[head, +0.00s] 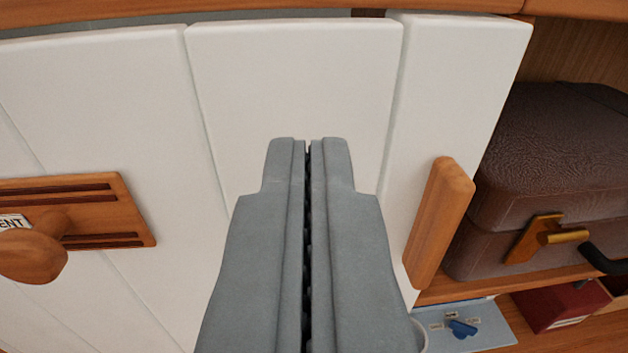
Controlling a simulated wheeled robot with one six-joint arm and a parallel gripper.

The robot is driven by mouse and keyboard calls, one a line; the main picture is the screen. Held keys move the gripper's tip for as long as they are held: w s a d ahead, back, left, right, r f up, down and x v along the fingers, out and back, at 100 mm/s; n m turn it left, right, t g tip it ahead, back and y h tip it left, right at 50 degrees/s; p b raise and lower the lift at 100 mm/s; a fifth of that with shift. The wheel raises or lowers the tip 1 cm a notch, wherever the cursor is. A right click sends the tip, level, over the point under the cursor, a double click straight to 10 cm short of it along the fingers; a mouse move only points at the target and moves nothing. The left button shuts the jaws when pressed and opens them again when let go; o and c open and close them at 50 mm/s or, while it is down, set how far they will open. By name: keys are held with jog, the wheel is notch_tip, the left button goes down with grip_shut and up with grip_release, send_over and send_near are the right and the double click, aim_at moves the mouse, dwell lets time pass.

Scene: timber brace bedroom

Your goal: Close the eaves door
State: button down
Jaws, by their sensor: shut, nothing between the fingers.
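The eaves door appears to be the white planked panel (290,80) that fills most of the head view. An upright wooden handle (438,222) is fixed near its right edge. To the right of that edge the opening shows, with a brown suitcase (560,160) inside, so the door stands at least partly open. My gripper (308,145) is shut and empty, pointing at the white boards to the left of the handle. I cannot tell whether its fingertips touch the door. The gripper hides part of the lower boards.
A wooden vent plate (110,190) with slots and a round knob (35,256) is at the left. A wooden beam (250,10) runs along the top. At the lower right are a blue panel with a small lever (462,328) and a red box (560,302).

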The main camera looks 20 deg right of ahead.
jog(key=d+v, duration=0.1)
jog(key=v, duration=0.8)
jog(key=s+r+y, duration=0.1)
jog(key=s+r, duration=0.3)
jog(key=r, duration=0.3)
jog(key=s+r+n+t+y, duration=0.1)
jog(key=s+r, duration=0.2)
jog(key=r, duration=0.5)
jog(key=s+r+y, duration=0.1)
jog(key=s+r, duration=0.3)
jog(key=r, duration=0.3)
jog(key=s+r+n+y, duration=0.2)
jog(key=s+r+y, duration=0.1)
jog(key=s+r, duration=1.05)
jog(key=s+r+y, duration=0.1)
jog(key=s+r, duration=0.2)
jog(key=s, duration=0.6)
jog(key=s+r, duration=0.4)
jog(key=s, duration=0.5)
jog(key=s+d+n, duration=0.1)
jog(key=s, duration=2)
jog(key=shift+d+f+n, duration=0.3)
jog(key=shift+d+f, duration=0.05)
jog(key=shift+f, duration=0.1)
